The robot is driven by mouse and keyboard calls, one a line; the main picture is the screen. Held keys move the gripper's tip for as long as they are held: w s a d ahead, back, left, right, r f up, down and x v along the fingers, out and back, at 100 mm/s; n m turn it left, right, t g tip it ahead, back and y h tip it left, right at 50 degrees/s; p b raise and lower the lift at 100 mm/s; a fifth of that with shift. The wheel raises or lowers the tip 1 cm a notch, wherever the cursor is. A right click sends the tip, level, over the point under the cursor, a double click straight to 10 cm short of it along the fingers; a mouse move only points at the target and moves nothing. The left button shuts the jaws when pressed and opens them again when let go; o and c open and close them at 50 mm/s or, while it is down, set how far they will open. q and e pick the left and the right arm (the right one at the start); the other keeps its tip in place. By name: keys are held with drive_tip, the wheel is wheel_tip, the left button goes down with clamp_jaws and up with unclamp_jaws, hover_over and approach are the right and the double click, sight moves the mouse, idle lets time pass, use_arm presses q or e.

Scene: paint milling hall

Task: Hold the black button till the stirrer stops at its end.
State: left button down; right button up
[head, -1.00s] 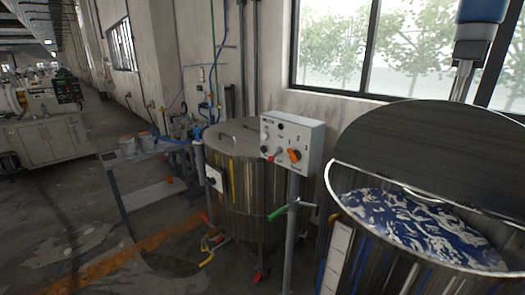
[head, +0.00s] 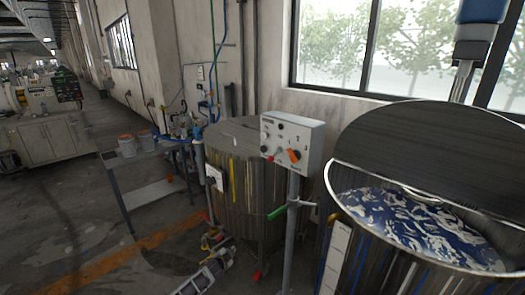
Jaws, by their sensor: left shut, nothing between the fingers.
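A grey control box (head: 311,145) stands on a post in the middle. Its face carries an orange selector knob (head: 294,156), a red button (head: 270,158) and small dark round controls; which one is the black button is too small to tell. The stirrer's shaft (head: 462,80) hangs under a blue motor housing (head: 484,10) at upper right, above a half-lidded tank of blue and white paint (head: 420,228). My left gripper (head: 224,254) is at the bottom, shut and empty, low and to the left of the box, well apart from it. My right gripper is out of view.
A closed steel tank (head: 245,190) stands behind the box. The floor at lower left is clear.

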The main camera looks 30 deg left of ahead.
use_arm(q)
drive_tip(key=w+d+r+m+t+y, duration=0.1)
drive_tip(key=w+r+m+t, duration=0.2)
drive_tip(key=r, duration=1)
drive_tip(key=w+r+m+t, duration=0.1)
drive_tip(key=w+r+m, duration=0.35)
drive_tip(key=r, duration=0.85)
drive_tip(key=s+d+r+m+t+y, duration=0.1)
drive_tip(key=r+m, duration=0.5)
drive_tip(key=r, duration=0.6)
drive_tip(key=s+d+r+m+t+y, duration=0.1)
drive_tip(key=r+m, duration=0.4)
drive_tip(key=r, duration=0.7)
drive_tip(key=shift+s+d+m+t+y, duration=0.4)
drive_tip(key=shift+d+t+y, duration=0.45)
drive_tip(key=shift+t+y, duration=0.4)
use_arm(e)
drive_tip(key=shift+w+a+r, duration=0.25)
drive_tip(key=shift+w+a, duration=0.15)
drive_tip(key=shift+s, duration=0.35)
use_arm(q)
drive_tip(key=shift+w+f, duration=0.1)
drive_tip(key=shift+w, duration=0.05)
